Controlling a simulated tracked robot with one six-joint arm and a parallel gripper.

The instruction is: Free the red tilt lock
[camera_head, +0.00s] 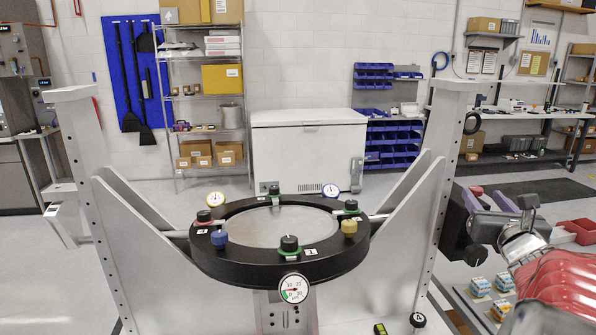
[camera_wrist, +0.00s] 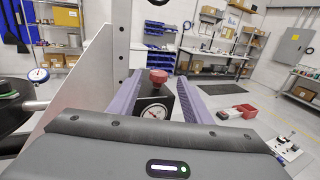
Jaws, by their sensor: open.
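A red knob (camera_wrist: 158,76), which looks like the red tilt lock, stands above a dark block with a white dial gauge (camera_wrist: 154,112) in the wrist view. It appears between the two purple fingers of my gripper (camera_wrist: 163,84), which are spread apart with a gap on each side. I cannot tell how deep the knob sits between them. In the head view a bit of red (camera_head: 476,190) shows by my gripper (camera_head: 478,203), just right of the right upright (camera_head: 441,190). The black mirror ring (camera_head: 240,266) hangs between the two uprights.
The ring carries a blue knob (camera_head: 219,238), a yellow knob (camera_head: 349,227), several black knobs with coloured collars, and dial gauges. The right upright (camera_wrist: 92,80) stands close left of my fingers. A red bin (camera_head: 577,231) and small boxes (camera_head: 480,286) lie at the right.

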